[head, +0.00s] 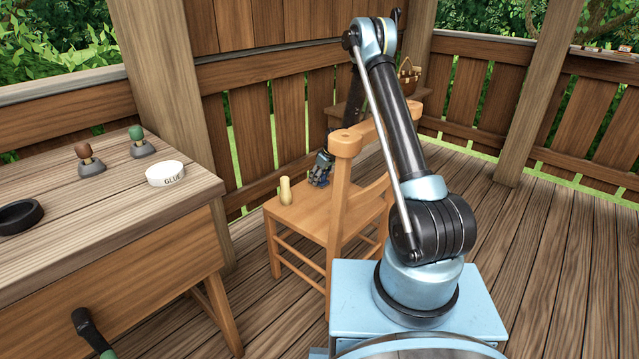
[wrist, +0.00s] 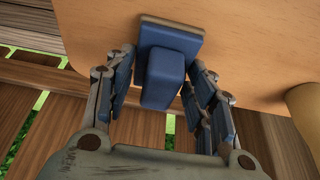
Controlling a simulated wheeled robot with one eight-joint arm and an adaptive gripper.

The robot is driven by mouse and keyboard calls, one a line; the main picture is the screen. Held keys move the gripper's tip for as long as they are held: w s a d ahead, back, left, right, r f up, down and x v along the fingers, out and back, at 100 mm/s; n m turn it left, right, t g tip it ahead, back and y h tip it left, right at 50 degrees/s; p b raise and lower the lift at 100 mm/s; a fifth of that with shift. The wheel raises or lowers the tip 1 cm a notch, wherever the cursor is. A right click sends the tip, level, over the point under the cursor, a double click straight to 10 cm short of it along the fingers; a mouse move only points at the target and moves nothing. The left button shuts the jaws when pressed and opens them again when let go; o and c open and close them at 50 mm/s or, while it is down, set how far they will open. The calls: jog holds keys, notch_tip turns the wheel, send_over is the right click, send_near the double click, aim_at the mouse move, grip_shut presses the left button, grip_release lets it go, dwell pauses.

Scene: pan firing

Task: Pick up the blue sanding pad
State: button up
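The blue sanding pad (wrist: 165,75) is a blue block on a flat base with a brown edge. It rests on the wooden chair seat (wrist: 240,40), near the seat's edge in the wrist view. My gripper (wrist: 158,85) is over the pad, with one finger on each side of the block. A gap shows at the left finger; the right finger is very close to the block. I see no firm grip. In the head view my gripper (head: 320,172) is low over the chair seat (head: 312,215), and I cannot make out the pad apart from it.
A pale wooden peg-like piece (head: 285,191) stands on the seat left of my gripper. The chair back (head: 345,200) rises close to my arm. A workbench (head: 100,210) at left holds a glue dish (head: 165,174), a black ring-shaped dish (head: 18,216) and two knobbed tools.

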jog(key=shift+c, duration=0.5)
jog(key=shift+r, duration=0.1)
notch_tip(320, 180, up, 9)
jog(key=shift+f, duration=0.1)
jog(key=shift+w+d+r, duration=0.1)
jog(key=shift+d+r, duration=0.05)
jog(key=shift+r, duration=0.25)
jog(key=w+d+r+m+h, duration=0.1)
jog(key=w+d+r+m, duration=0.2)
jog(key=d+r, duration=0.4)
jog(key=w+d+r+m+t+h, duration=0.1)
jog(key=w+d+r+m, duration=0.2)
jog(key=d+r, duration=0.4)
jog(key=w+d+r+m+h, duration=0.1)
jog(key=w+d+r+m, duration=0.2)
jog(key=d+r, duration=0.5)
jog(key=d+m, duration=0.1)
jog(key=d, duration=1.1)
jog(key=shift+w+d+t, duration=0.2)
jog(key=shift+w+t, duration=0.1)
jog(key=shift+w, duration=0.05)
